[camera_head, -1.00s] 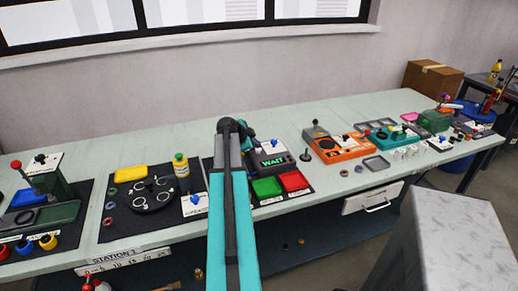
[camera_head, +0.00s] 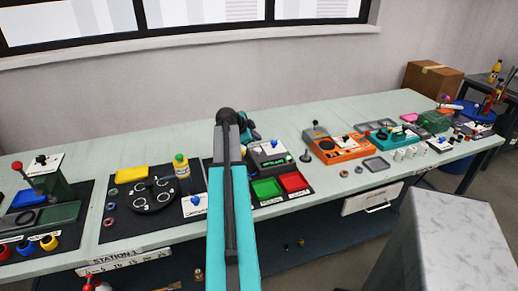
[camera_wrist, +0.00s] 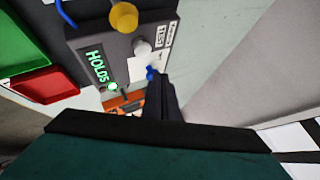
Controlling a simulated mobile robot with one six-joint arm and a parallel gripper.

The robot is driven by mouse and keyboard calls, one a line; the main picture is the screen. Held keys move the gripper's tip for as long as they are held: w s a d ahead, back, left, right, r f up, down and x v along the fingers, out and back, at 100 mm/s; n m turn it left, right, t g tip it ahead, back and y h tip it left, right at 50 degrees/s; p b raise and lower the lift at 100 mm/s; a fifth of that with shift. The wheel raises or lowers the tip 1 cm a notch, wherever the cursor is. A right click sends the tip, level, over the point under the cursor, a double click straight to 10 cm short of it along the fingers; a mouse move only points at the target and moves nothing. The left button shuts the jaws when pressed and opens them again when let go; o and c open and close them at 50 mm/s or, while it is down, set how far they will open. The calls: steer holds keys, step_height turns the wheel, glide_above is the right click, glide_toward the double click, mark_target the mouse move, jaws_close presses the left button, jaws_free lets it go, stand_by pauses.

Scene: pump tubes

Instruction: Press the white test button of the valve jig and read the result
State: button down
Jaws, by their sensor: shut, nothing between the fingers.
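The valve jig is a dark grey box (camera_wrist: 110,45) in the wrist view. Its display (camera_wrist: 96,66) reads "HOLDS" in green letters, and a small green lamp (camera_wrist: 113,87) is lit beside it. The white test button (camera_wrist: 142,47) sits near the "TEST" label, with a round yellow part (camera_wrist: 124,17) farther along the box. My gripper (camera_wrist: 158,80) is shut and empty, apart from the white button in the picture. In the head view the jig (camera_head: 284,158) stands behind the green and red trays, partly hidden by my arm; its display is not readable there.
The green tray (camera_head: 266,188) and red tray (camera_head: 294,182) lie in front of the jig. An orange device (camera_head: 342,150) stands to its right. The wall rises close behind the bench.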

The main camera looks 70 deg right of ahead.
steer(key=shift+r, duration=0.95)
